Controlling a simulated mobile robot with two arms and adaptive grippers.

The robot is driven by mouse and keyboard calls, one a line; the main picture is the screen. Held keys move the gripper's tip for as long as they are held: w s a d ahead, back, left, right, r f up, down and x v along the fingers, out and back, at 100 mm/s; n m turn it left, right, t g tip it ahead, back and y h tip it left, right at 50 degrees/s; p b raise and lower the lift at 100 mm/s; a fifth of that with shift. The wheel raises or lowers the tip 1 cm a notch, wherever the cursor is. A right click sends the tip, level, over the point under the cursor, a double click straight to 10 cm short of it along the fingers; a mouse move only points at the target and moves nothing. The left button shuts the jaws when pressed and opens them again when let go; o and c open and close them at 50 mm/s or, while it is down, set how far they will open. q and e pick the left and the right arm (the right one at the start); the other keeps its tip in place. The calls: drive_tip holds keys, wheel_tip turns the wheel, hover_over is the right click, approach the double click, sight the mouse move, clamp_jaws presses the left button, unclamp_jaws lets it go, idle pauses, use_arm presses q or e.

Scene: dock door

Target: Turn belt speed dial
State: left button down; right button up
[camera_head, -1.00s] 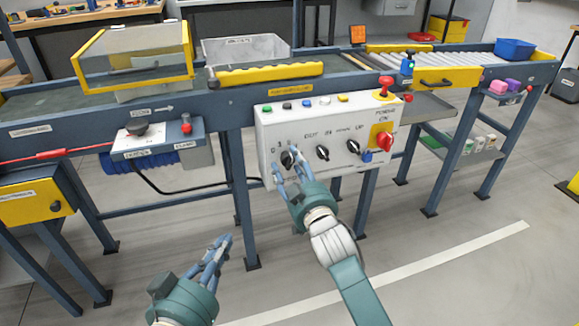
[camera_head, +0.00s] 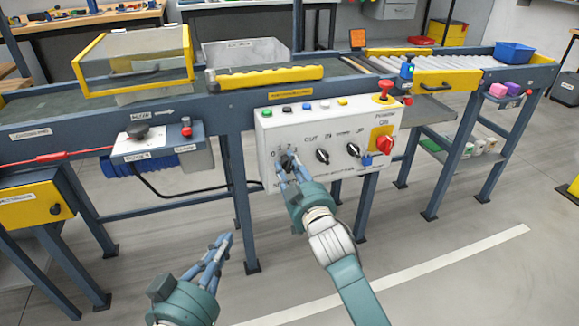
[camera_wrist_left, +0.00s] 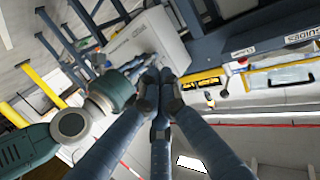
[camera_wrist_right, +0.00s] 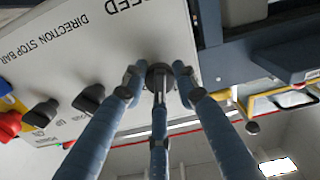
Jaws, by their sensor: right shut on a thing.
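The belt speed dial is the black knob (camera_head: 287,160) at the left end of the white control panel (camera_head: 270,131). In the right wrist view the same knob (camera_wrist_right: 159,70) sits below the upside-down lettering ending in "EED". My right gripper (camera_head: 288,171) is shut on this knob, with its fingers around it; they partly hide it and its scale. My left gripper (camera_head: 222,244) is low in front of the conveyor, away from the panel and empty. In the left wrist view its fingertips (camera_wrist_left: 160,82) are drawn together.
Beside the dial are two more black knobs (camera_head: 322,156), a red switch on yellow (camera_head: 382,141) and a red mushroom button (camera_head: 384,87). Small coloured buttons line the panel's top. A grey box (camera_head: 155,150) with a cable is left. The floor in front is open.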

drive_tip(key=shift+f+n+p, duration=0.15)
drive_tip(key=shift+n+p, duration=0.65)
drive_tip(key=shift+p, duration=0.1)
use_arm(q)
drive_tip(key=s+a+f+g+y+p, duration=0.1)
drive_tip(key=s+a+f+g, duration=0.1)
drive_tip(key=s+f+g, duration=0.3)
drive_tip(key=s+a+f+g+y, duration=0.1)
drive_tip(key=s+a+f+g, duration=0.15)
drive_tip(key=f, duration=0.55)
use_arm(e)
drive_tip(key=shift+n, duration=0.8)
drive_tip(key=n+p, duration=0.2)
drive_tip(key=n, duration=0.2)
drive_tip(key=shift+d+f, duration=0.1)
drive_tip(key=n+p, duration=0.1)
drive_tip(key=n, duration=0.3)
use_arm(q)
drive_tip(key=s+a+f+g+y, duration=0.1)
drive_tip(key=s+g, duration=0.4)
drive_tip(key=s, duration=0.7)
drive_tip(key=shift+a+f+n+y+p, duration=0.3)
drive_tip(key=shift+a+f+p, duration=0.1)
drive_tip(key=shift+a+f, duration=0.55)
use_arm(e)
drive_tip(key=shift+d+n, duration=0.15)
drive_tip(key=shift+n, duration=2.05)
drive_tip(key=o, duration=1.1)
drive_tip(key=shift+o, duration=0.2)
